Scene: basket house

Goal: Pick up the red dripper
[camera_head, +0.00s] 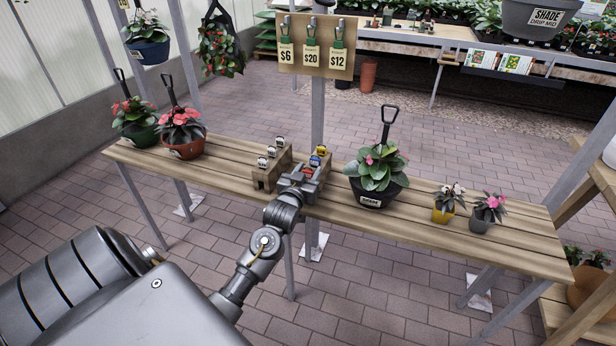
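A small red dripper (309,169) shows at the front of the right wooden holder, right at the tips of my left gripper (305,175). My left gripper reaches in over the front edge of the slatted table (240,152). Its fingers are small in the picture and partly cover the dripper, so I cannot tell whether they touch it or are closed on it. Behind the red dripper are a blue and yellow one (315,160) and a yellow-topped one (321,150). My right gripper is not in view.
The left wooden holder (267,176) carries several white-topped drippers. A large black pot (375,194) stands close to the right, with small yellow (443,213) and grey pots beyond. Two potted plants stand at the left end. A metal post and a price board (312,62) rise behind.

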